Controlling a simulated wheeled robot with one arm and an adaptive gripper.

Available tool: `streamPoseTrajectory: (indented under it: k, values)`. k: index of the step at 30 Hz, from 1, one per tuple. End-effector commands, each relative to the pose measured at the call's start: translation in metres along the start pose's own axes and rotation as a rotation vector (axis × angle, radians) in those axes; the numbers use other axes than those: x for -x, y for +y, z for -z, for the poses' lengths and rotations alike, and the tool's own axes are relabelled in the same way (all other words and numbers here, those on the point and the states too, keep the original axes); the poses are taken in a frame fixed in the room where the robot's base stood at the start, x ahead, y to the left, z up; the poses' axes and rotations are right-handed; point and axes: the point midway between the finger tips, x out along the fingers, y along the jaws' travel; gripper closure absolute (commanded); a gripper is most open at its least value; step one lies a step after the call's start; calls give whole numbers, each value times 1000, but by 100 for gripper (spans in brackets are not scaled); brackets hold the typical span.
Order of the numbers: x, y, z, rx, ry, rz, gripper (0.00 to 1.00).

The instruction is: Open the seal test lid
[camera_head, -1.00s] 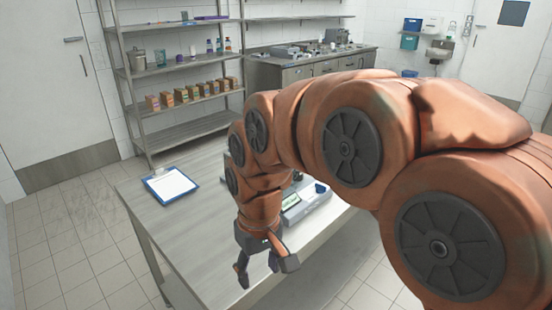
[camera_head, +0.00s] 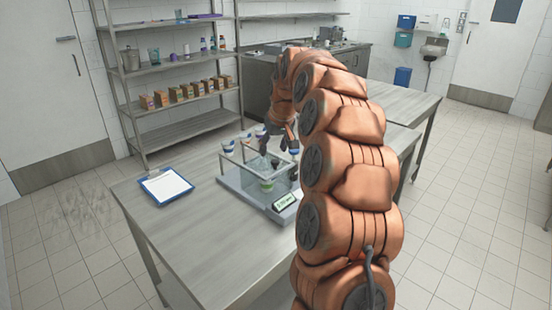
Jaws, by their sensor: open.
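The seal tester (camera_head: 230,180) stands on the near table, with a grey base, a small lit screen (camera_head: 284,202) at its front right and a clear box-like part (camera_head: 278,178) above the base. I cannot tell whether its lid is open or shut.
A blue clipboard with white paper (camera_head: 166,186) lies left of the tester. The table's front left (camera_head: 195,238) is bare. A shelf rack (camera_head: 170,89) with boxes and bottles stands behind. A second metal table (camera_head: 405,104) is at the back right.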

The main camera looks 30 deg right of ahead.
Motion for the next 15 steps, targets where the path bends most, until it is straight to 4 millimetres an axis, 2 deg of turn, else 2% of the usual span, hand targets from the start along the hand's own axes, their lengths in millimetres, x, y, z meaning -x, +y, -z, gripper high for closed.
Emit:
streamPoseTrajectory:
  k: [3,6,11,15]
  values:
    - [-4,20,10,-17,17,-18,42]
    - [-6,27,13,-21,22,-25,42]
    - [-14,28,13,-22,20,-25,42]
    - [-28,28,13,-22,19,-24,42]
